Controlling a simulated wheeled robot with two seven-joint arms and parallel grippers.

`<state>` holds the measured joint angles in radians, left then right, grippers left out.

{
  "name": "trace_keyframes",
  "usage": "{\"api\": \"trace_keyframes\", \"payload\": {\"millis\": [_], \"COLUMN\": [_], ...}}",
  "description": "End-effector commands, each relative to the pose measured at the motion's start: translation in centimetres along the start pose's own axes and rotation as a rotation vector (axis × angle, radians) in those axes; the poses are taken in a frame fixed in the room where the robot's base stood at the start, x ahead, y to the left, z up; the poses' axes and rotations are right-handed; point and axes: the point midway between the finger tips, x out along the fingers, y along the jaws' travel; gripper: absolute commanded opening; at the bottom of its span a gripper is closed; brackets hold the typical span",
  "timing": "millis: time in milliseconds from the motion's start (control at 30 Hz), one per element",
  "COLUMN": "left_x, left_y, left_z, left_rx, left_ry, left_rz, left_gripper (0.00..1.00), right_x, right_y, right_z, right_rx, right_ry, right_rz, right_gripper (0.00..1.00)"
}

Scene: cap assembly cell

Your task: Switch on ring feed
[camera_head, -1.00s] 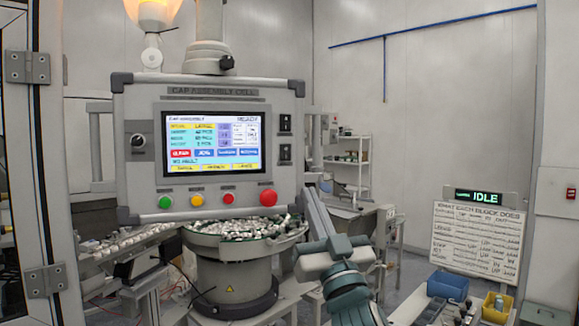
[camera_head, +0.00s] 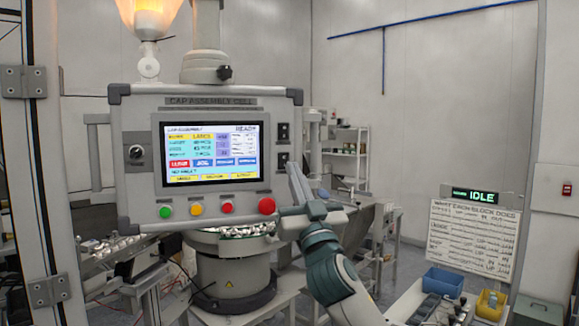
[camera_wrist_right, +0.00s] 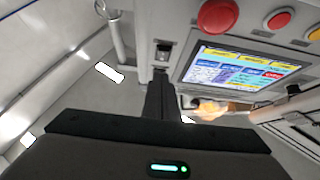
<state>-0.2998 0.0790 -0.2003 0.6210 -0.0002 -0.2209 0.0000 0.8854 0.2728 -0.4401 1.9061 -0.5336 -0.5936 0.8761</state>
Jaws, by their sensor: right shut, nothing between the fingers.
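The grey control panel (camera_head: 300,115) carries two small dark switches at its right side, an upper one (camera_head: 283,131) and a lower one (camera_head: 283,160); I cannot read which belongs to the ring feed. My right gripper (camera_head: 291,168) is shut and empty, its fingers pointing up at the panel's lower right, close to the lower switch. In the right wrist view the dark shut fingers (camera_wrist_right: 160,80) end near one switch (camera_wrist_right: 162,51); contact cannot be told. The screen (camera_head: 210,152) reads READY. My left gripper is out of view.
A large red button (camera_head: 267,205) and several smaller buttons line the panel's lower edge; the red one also shows in the right wrist view (camera_wrist_right: 217,15). The feeder bowl (camera_head: 232,245) stands below. A sign (camera_head: 474,197) reads IDLE. Blue (camera_head: 443,282) and yellow (camera_head: 490,304) bins stand right.

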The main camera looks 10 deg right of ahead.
Motion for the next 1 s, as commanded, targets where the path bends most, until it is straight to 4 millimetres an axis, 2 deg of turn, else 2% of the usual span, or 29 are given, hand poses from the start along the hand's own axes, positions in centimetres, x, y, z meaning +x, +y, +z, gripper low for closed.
{"api": "trace_keyframes", "payload": {"millis": [100, 300, 700, 867, 1000], "left_x": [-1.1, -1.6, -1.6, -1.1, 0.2], "left_y": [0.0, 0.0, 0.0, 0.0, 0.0], "left_z": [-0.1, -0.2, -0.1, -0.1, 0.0], "left_rx": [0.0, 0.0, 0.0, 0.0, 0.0], "left_ry": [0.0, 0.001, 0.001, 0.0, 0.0], "left_rz": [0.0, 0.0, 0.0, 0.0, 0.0], "left_gripper": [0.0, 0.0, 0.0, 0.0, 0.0], "right_x": [1.2, 2.2, 2.3, 2.2, 2.2], "right_y": [0.0, 0.0, 0.0, 0.0, 0.0], "right_z": [1.3, 2.5, 2.9, 3.0, 3.5], "right_rx": [0.001, 0.001, 0.001, 0.001, 0.002], "right_ry": [-0.006, -0.004, -0.002, 0.002, 0.017], "right_rz": [0.0, 0.001, 0.0, 0.0, 0.001], "right_gripper": [0.0, 0.0, 0.0, 0.0, 0.0]}}
